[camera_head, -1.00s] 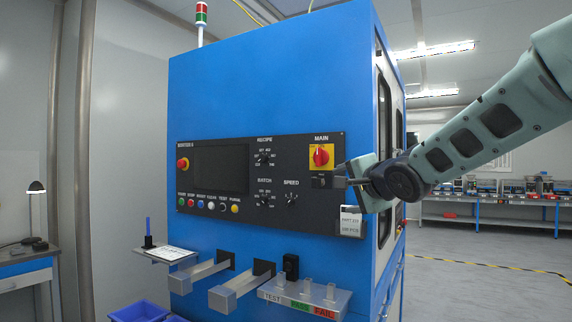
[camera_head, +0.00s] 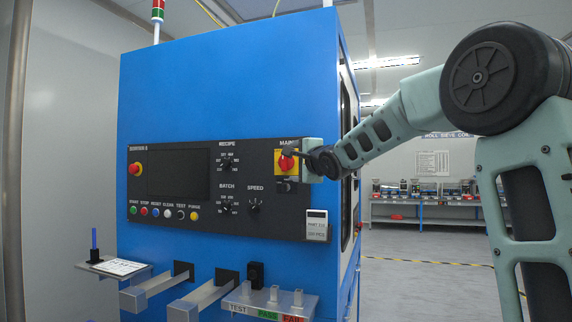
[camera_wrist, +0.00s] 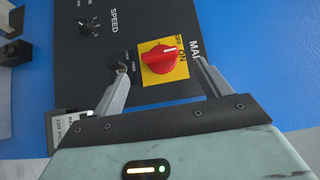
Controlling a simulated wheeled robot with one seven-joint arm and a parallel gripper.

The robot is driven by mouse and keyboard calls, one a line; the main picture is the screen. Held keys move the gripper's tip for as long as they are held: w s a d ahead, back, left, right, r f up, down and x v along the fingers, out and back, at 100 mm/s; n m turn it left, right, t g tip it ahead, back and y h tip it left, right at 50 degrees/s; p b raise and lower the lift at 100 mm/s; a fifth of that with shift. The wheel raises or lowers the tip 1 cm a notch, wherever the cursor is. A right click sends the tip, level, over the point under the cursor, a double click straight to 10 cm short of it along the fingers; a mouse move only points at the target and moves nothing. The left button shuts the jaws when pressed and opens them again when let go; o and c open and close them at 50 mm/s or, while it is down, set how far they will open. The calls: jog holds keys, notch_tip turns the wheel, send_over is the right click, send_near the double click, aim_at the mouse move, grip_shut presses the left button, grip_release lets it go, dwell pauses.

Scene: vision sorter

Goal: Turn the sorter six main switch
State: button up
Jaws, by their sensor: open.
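The main switch is a red rotary knob (camera_head: 286,163) on a yellow plate (camera_head: 280,170), at the right of the black panel of the blue sorter (camera_head: 230,95). In the wrist view the red knob (camera_wrist: 160,59) sits on its yellow plate with ON and OFF marks. My gripper (camera_wrist: 165,82) is open, with one finger to each side of the plate. The knob lies between and just beyond the fingertips, and I see no clear contact. In the head view my gripper (camera_head: 290,157) is at the switch and partly covers its label.
A key lock (camera_wrist: 122,68) is beside the left finger in the wrist view. The speed dial (camera_head: 254,207), batch dial (camera_head: 226,203) and a red stop button (camera_head: 135,168) are on the panel. A test tray (camera_head: 268,303) and chutes (camera_head: 160,288) jut out below.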

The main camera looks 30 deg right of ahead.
aim_at(285, 161)
jog(key=w, duration=0.6)
jog(key=shift+w+d+p, duration=0.25)
jog(key=shift+d+p, duration=0.1)
jog(key=shift+d, duration=0.05)
jog(key=c, duration=1)
